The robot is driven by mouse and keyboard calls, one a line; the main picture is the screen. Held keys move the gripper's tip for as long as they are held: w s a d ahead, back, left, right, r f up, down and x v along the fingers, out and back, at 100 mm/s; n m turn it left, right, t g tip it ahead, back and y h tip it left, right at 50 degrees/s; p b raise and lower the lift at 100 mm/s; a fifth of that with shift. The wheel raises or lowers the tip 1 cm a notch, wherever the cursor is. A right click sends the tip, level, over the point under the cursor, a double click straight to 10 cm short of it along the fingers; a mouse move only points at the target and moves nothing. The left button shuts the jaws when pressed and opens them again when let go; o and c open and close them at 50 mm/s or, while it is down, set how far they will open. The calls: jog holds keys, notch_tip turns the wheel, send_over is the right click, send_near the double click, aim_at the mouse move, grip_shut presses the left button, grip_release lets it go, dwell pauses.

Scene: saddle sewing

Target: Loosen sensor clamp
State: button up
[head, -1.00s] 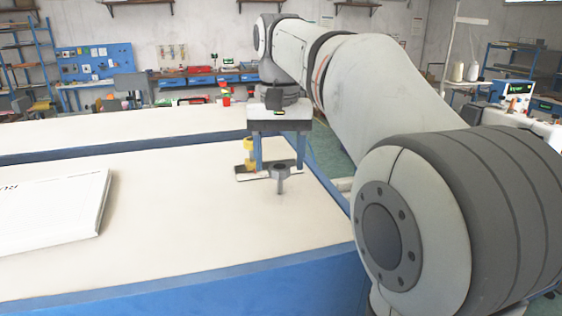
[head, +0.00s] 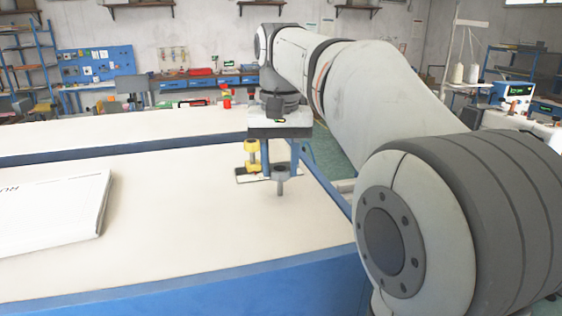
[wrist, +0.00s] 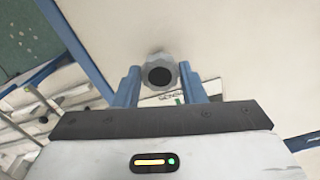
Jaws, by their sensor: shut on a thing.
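A grey lobed knob (head: 282,173) on a thin stem stands on the pale tabletop, near its right side. In the wrist view the knob (wrist: 160,72) shows from above, with a dark round centre. My gripper (head: 280,169) points down, and its two blue fingers are shut on the knob from either side. The fingers of my gripper also show in the wrist view (wrist: 159,80). A small plate (head: 243,179) lies behind the knob, partly hidden by the fingers; part of its lettering shows in the wrist view. A yellow post (head: 251,157) stands on the plate, left of the fingers.
A white book or board (head: 50,215) lies on the left of the pale tabletop (head: 190,215). The table's blue edge (head: 220,290) runs along the front. A second pale table (head: 110,130) stands behind. The tabletop between board and knob is clear.

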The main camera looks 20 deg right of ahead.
jog(key=shift+n, duration=0.3)
jog(key=n+p, duration=0.2)
jog(key=n, duration=0.2)
jog(key=shift+r, duration=0.15)
jog(key=n+p, duration=0.2)
jog(key=n, duration=0.3)
jog(key=shift+n, duration=0.4)
jog(key=n+p, duration=0.1)
jog(key=n, duration=0.4)
jog(key=shift+d, duration=0.1)
jog(key=n+p, duration=0.1)
jog(key=n, duration=0.4)
jog(key=shift+w, duration=0.1)
jog(key=shift+n, duration=0.3)
jog(key=o, duration=1)
